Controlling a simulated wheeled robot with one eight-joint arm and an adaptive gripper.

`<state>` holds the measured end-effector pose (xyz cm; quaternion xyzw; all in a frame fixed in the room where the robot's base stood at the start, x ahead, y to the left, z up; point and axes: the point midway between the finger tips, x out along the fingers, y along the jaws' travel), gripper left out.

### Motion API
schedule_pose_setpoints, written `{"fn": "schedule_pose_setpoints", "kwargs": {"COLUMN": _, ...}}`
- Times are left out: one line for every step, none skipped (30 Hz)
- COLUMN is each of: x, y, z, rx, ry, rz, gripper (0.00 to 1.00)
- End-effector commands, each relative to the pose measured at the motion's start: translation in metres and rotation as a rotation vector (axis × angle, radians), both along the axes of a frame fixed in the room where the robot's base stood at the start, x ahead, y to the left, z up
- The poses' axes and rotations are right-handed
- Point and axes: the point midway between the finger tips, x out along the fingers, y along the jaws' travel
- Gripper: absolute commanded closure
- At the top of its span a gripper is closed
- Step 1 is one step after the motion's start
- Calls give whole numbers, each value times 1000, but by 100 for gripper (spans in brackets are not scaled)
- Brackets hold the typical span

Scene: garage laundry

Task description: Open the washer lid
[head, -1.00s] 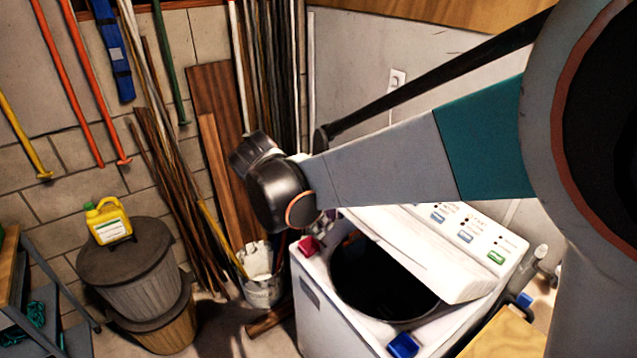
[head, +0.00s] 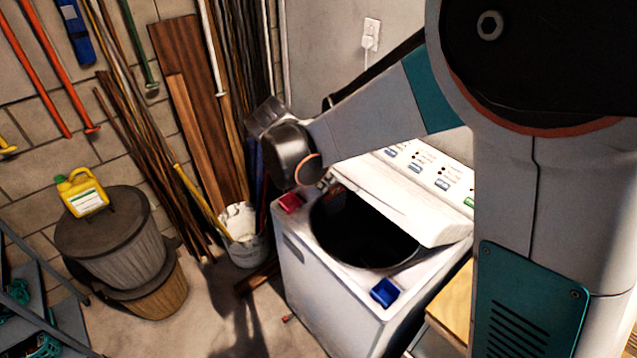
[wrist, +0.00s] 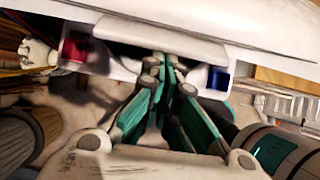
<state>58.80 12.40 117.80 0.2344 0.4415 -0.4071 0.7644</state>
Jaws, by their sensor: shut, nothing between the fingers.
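The white washer (head: 330,305) stands in the middle of the head view. Its lid (head: 400,205) is raised part way, tilted over the dark drum opening (head: 350,235). In the wrist view the lid's pale front edge (wrist: 150,38) runs across the top. My gripper (wrist: 167,66) is shut and empty, its fingertips at the middle of that edge; I cannot tell whether they touch it. In the head view my wrist hides most of the fingers, above the washer's far left corner.
A red dispenser (head: 291,203) and a blue one (head: 384,292) sit on the washer's top corners. A bucket (head: 243,240) and leaning boards stand behind left. A lidded bin (head: 115,250) bears a yellow jug (head: 82,195). A wooden surface (head: 452,305) adjoins at right.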

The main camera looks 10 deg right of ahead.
Motion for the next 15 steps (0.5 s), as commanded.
{"fn": "schedule_pose_setpoints", "kwargs": {"x": 0, "y": 0, "z": 0, "rx": -1, "ry": -1, "rz": 0, "gripper": 100}}
{"fn": "schedule_pose_setpoints", "kwargs": {"x": 0, "y": 0, "z": 0, "rx": -1, "ry": -1, "rz": 0, "gripper": 100}}
{"fn": "schedule_pose_setpoints", "kwargs": {"x": 0, "y": 0, "z": 0, "rx": -1, "ry": -1, "rz": 0, "gripper": 100}}
{"fn": "schedule_pose_setpoints", "kwargs": {"x": 0, "y": 0, "z": 0, "rx": -1, "ry": -1, "rz": 0, "gripper": 100}}
{"fn": "schedule_pose_setpoints", "kwargs": {"x": 0, "y": 0, "z": 0, "rx": -1, "ry": -1, "rz": 0, "gripper": 100}}
{"fn": "schedule_pose_setpoints", "kwargs": {"x": 0, "y": 0, "z": 0, "rx": -1, "ry": -1, "rz": 0, "gripper": 100}}
{"fn": "schedule_pose_setpoints", "kwargs": {"x": 0, "y": 0, "z": 0, "rx": -1, "ry": -1, "rz": 0, "gripper": 100}}
{"fn": "schedule_pose_setpoints", "kwargs": {"x": 0, "y": 0, "z": 1, "rx": -1, "ry": -1, "rz": 0, "gripper": 100}}
{"fn": "schedule_pose_setpoints", "kwargs": {"x": 1, "y": -1, "z": 1, "rx": 0, "ry": 0, "rz": 0, "gripper": 100}}
{"fn": "schedule_pose_setpoints", "kwargs": {"x": 1, "y": -1, "z": 2, "rx": 2, "ry": 1, "rz": -1, "gripper": 100}}
{"fn": "schedule_pose_setpoints", "kwargs": {"x": 1, "y": -2, "z": 4, "rx": 4, "ry": 2, "rz": -1, "gripper": 100}}
{"fn": "schedule_pose_setpoints", "kwargs": {"x": 2, "y": -3, "z": 6, "rx": 8, "ry": 4, "rz": -2, "gripper": 100}}
{"fn": "schedule_pose_setpoints", "kwargs": {"x": 3, "y": -5, "z": 9, "rx": 11, "ry": 6, "rz": -2, "gripper": 100}}
{"fn": "schedule_pose_setpoints", "kwargs": {"x": 4, "y": -6, "z": 12, "rx": 17, "ry": 11, "rz": -2, "gripper": 100}}
{"fn": "schedule_pose_setpoints", "kwargs": {"x": 6, "y": -9, "z": 17, "rx": 26, "ry": 17, "rz": -3, "gripper": 100}}
